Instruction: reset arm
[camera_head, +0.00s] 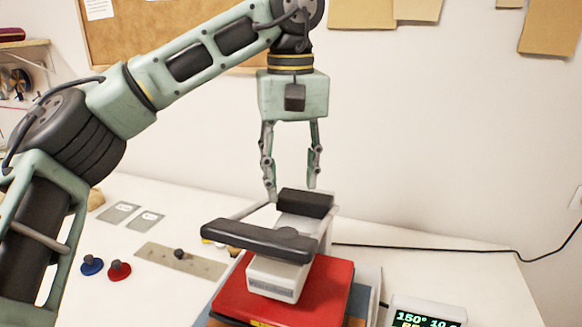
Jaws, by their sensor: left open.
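My left arm reaches in from the left and bends down over the table. My left gripper (290,190) points down with its two fingers apart and nothing between them. It hangs over the back part of a small press-like device with a black handle bar (262,240), a black block behind it and a pale base (277,278). I cannot tell for sure whether the fingertips touch the device. The device stands on a red slab (325,292). My right gripper is not in view.
The white table (480,275) has free room at the right. A small display box (428,312) sits at the front right, with a black cable behind. Blue (91,265) and red (119,270) knobs, a flat strip (180,262) and grey cards (118,212) lie left.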

